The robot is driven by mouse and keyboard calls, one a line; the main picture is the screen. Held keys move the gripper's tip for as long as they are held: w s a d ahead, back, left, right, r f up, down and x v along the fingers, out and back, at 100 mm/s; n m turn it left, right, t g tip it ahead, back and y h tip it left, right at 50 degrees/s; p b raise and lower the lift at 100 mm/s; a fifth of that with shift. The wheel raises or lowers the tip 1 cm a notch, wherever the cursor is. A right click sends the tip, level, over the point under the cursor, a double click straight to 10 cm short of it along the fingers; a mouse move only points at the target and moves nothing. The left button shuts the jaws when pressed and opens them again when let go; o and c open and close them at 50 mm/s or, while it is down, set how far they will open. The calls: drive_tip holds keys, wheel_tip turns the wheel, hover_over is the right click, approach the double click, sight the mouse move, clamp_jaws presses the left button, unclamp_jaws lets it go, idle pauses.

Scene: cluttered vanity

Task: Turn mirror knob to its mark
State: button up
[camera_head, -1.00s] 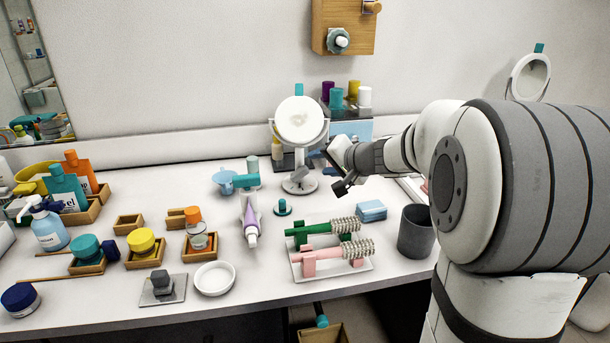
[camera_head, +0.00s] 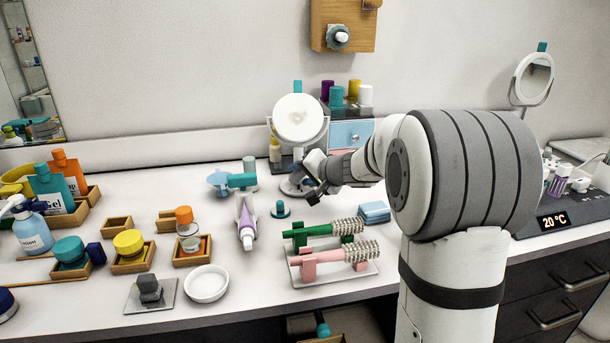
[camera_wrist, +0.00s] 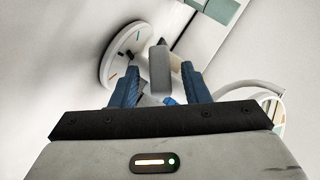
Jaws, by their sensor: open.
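The round white mirror (camera_head: 298,119) stands upright on its stand at the back middle of the vanity. In the wrist view a white disc (camera_wrist: 112,62) carries small coloured and dark marks. A grey bar-shaped knob (camera_wrist: 160,68) stands in front of the disc, between the blue fingers of my gripper (camera_wrist: 160,80). The fingers are open, one on each side of the knob. I cannot tell whether either touches it. Which mark the knob points to is unclear.
A rack with green and pink brushes (camera_head: 335,276) lies nearer. Blue folded cloths (camera_head: 375,212) are to the right. A lilac tube (camera_head: 246,222) lies to the left. A drawer box (camera_head: 352,134) stands behind.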

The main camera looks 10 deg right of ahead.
drive_tip(key=shift+a, duration=0.1)
drive_tip(key=shift+c, duration=0.5)
clamp_jaws()
drive_tip(key=f+b, duration=0.1)
drive_tip(key=b, duration=0.2)
drive_tip(key=shift+w+y+b, duration=0.1)
drive_tip(key=shift+y+b, duration=0.2)
drive_tip(key=m+t+y+b, duration=0.1)
drive_tip(key=b, duration=0.6)
drive_tip(key=shift+f+m+y+b, duration=0.1)
drive_tip(key=shift+m+y+b, duration=0.2)
drive_tip(key=shift+m, duration=0.1)
drive_tip(key=shift+d+r+m+t+y+b, duration=0.2)
drive_tip(key=shift+m+t+y+b, duration=0.15)
drive_tip(key=shift+b, duration=0.55)
drive_tip(key=shift+r, duration=0.1)
drive_tip(key=shift+o, duration=0.5)
unclamp_jaws()
